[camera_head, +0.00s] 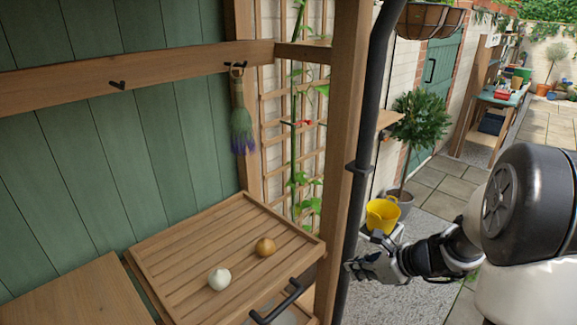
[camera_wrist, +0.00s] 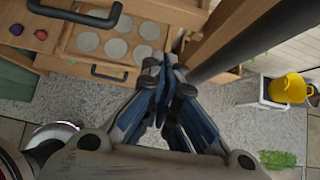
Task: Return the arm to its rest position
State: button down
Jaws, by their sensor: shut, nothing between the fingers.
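My gripper (camera_head: 354,268) is at the right of the head view, beside the dark drainpipe and to the right of the slatted wooden top. In the wrist view my gripper (camera_wrist: 168,68) points up the picture, its blue-padded fingers together and nothing between them. It hangs over the gravel in front of the wooden unit. My arm comes in from the right of the head view, bent, with the wrist low.
The dark drainpipe (camera_head: 357,150) and a wooden post (camera_head: 348,120) stand close to my gripper. A slatted top (camera_head: 180,255) carries a white bulb (camera_head: 219,278) and a brown one (camera_head: 265,246). A drawer handle (camera_wrist: 95,70) juts out. A yellow bucket (camera_wrist: 291,87) stands right; gravel (camera_wrist: 235,125) is open.

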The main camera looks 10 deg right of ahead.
jog(key=s+a+r+n+g+b, duration=0.1)
jog(key=s+a+r+n+g, duration=0.2)
jog(key=s+a+r+n, duration=0.8)
jog(key=s+d+r+n+h+b, duration=0.1)
jog(key=s+n+h, duration=0.4)
jog(key=s+n, duration=1)
jog(key=shift+s+d+n+t+h, duration=0.2)
jog(key=shift+n+t+h, duration=0.1)
jog(key=shift+n, duration=0.7)
